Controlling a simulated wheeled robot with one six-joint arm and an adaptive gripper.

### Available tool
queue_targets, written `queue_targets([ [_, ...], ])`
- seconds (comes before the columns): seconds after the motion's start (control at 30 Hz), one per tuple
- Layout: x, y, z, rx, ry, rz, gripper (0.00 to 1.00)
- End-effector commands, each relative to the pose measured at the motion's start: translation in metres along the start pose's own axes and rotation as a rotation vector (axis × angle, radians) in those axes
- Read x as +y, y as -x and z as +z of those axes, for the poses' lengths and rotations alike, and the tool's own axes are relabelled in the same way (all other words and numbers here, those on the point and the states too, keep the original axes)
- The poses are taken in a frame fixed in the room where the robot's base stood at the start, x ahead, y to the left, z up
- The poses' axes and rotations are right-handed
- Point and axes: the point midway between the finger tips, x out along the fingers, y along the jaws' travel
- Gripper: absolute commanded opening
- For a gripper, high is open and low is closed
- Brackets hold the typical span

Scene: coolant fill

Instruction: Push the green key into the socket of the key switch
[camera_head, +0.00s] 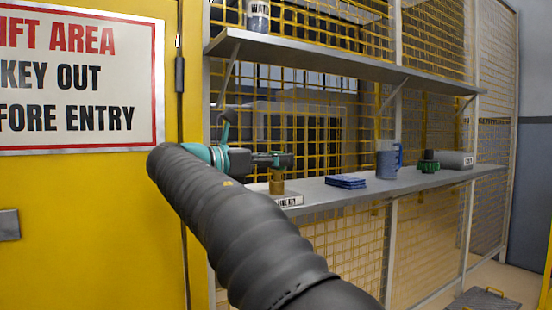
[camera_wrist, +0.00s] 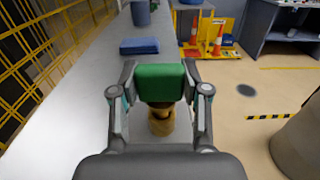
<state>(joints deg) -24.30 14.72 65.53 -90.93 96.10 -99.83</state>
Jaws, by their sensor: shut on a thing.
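The green key (camera_wrist: 160,84) shows its block-shaped head between my gripper's fingertips in the wrist view. My gripper (camera_wrist: 160,90) is shut on it. A brass cylindrical piece (camera_wrist: 161,121) shows just below the green head; I cannot tell whether it is part of the key or its holder. In the head view my gripper (camera_head: 287,160) is above the shelf's near end, over a brass post (camera_head: 277,182) by a white label plate (camera_head: 288,200) with partly hidden lettering. I cannot make out the key switch or its socket in either view.
The grey shelf (camera_head: 325,192) carries a folded blue cloth (camera_head: 345,182), a blue-grey jug (camera_head: 388,159), a green-and-black fitting (camera_head: 428,163) and a grey container (camera_head: 456,160). Yellow mesh stands behind. A yellow panel (camera_head: 90,200) with a warning sign (camera_head: 78,78) is at left.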

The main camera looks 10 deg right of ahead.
Motion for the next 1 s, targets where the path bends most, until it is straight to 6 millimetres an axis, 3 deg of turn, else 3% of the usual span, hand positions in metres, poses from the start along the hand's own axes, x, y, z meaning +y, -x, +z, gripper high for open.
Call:
queue_targets([
  [0.83,0.0,0.0,-0.018,0.0,0.0,0.0,0.05],
  [0.87,0.0,0.0,-0.018,0.0,0.0,0.0,0.54],
  [0.93,0.0,0.0,-0.017,0.0,-0.001,0.0,0.71],
  [1.0,0.0,0.0,-0.017,0.0,-0.001,0.0,0.75],
])
